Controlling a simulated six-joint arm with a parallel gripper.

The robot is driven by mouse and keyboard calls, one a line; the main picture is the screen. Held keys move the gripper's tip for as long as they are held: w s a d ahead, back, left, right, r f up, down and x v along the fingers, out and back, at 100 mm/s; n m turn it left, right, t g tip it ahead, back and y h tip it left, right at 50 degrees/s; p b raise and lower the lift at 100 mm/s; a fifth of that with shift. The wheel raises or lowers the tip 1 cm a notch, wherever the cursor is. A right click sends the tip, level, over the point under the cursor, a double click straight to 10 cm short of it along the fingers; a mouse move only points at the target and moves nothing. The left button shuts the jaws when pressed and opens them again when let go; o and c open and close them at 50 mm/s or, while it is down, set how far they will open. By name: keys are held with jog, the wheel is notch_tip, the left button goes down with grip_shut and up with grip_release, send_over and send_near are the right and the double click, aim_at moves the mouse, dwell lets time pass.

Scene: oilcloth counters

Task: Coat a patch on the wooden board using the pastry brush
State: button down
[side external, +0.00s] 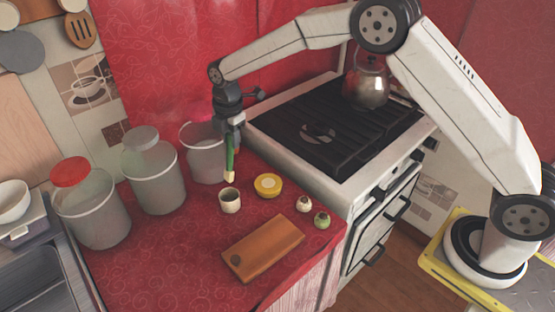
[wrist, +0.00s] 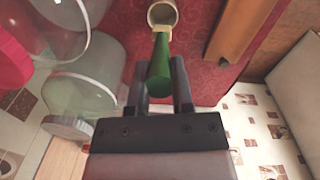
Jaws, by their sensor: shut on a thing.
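My gripper (side external: 231,130) is shut on the green handle of the pastry brush (side external: 230,160). The brush hangs nearly upright with its pale bristles down. In the wrist view the green handle (wrist: 160,70) lies between the two fingers (wrist: 162,75). The bristle end shows just above a small cream cup (side external: 230,201) in the side view, and near the cup's rim (wrist: 151,18) in the wrist view. Whether the tip reaches into the cup I cannot tell; it looks apart from it. The wooden board (side external: 270,243) lies flat on the red cloth, in front and to the right of the cup.
A yellow round thing (side external: 268,185) and two small round items (side external: 304,204) (side external: 322,220) lie right of the cup. Glass jars (side external: 93,210) (side external: 150,175) (side external: 202,155) stand to the left and behind. A black-topped stove (side external: 335,125) with a kettle (side external: 368,85) borders the counter.

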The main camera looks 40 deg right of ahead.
jog(key=s+d+h, duration=0.2)
jog(key=d, duration=0.7)
jog(key=shift+s+d+f, duration=0.15)
jog(key=shift+s+f, duration=0.05)
jog(key=shift+s, duration=0.1)
jog(key=shift+f, duration=0.15)
jog(key=shift+f, duration=3.4)
jog(key=shift+r, duration=0.15)
